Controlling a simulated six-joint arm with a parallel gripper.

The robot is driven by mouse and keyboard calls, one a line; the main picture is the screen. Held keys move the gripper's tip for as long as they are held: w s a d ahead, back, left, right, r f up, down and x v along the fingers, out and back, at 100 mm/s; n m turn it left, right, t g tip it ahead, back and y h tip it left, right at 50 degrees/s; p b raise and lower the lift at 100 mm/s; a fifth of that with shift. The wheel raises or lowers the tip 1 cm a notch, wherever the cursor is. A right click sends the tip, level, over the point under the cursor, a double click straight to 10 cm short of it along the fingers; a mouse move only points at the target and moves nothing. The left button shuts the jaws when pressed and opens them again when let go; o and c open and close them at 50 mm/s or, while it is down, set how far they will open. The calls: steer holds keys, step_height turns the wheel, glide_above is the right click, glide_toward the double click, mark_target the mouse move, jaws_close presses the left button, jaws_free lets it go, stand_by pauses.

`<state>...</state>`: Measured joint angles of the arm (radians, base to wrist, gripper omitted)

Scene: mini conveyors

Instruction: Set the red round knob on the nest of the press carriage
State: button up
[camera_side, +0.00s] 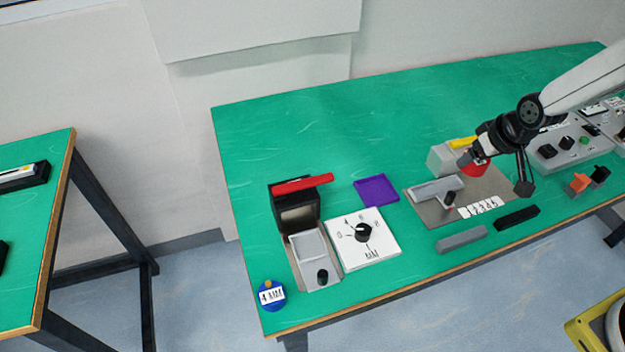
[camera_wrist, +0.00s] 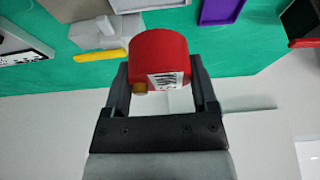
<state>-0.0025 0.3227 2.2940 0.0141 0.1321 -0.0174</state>
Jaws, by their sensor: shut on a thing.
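The red round knob (camera_wrist: 158,55) is a short red cylinder with a white printed label and a small tan peg on its side. My gripper (camera_wrist: 160,78) is shut on it, one finger on each side. In the side view, the knob (camera_side: 474,169) and my gripper (camera_side: 495,173) are at the right, by the grey plate. The gap beneath is hard to judge. What looks like the press (camera_side: 298,212), a black block with a red lever, stands left of centre. Its grey carriage (camera_side: 308,246) extends forward, with a pale recessed nest and a black knob. The nest looks empty.
A purple tray (camera_side: 377,190) and a white dial panel (camera_side: 363,239) lie between press and gripper. A blue round piece marked 4 MM (camera_side: 271,295) sits at the front corner. Grey (camera_side: 462,239) and black (camera_side: 517,217) bars lie in front. The table's back left is clear.

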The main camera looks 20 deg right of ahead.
steer(key=shift+w+a+f+n, duration=0.15)
steer(key=shift+a+n, duration=0.15)
steer(key=shift+a, duration=0.25)
steer(key=shift+w+a+n, duration=0.1)
steer(key=shift+a+n, duration=0.2)
steer(key=shift+a, duration=0.2)
steer(key=s+a+f+n+g+y, duration=0.1)
steer(key=a+n, duration=0.4)
steer(key=a, duration=0.6)
steer(key=s+a+f+n+g+y, duration=0.1)
steer(key=s+a+n+g+y, duration=0.1)
steer(key=a+n, duration=0.4)
steer(key=s+a+f+n+g+y, duration=0.1)
steer(key=s+a+n, duration=0.3)
steer(key=a, duration=1.2)
steer(key=shift+a+f+n+y, duration=0.3)
steer(key=shift+f+n, duration=0.2)
steer(key=shift+n, duration=0.4)
steer(key=w+a+f, duration=0.2)
steer(key=w, duration=0.1)
steer(key=w+a+f, duration=0.5)
steer(key=w+f, duration=0.1)
steer(key=shift+w+a, duration=0.25)
steer(key=shift+a, duration=0.05)
steer(key=shift+w+a+f, duration=0.3)
steer(key=shift+w+f, duration=0.05)
steer(key=shift+f, duration=0.15)
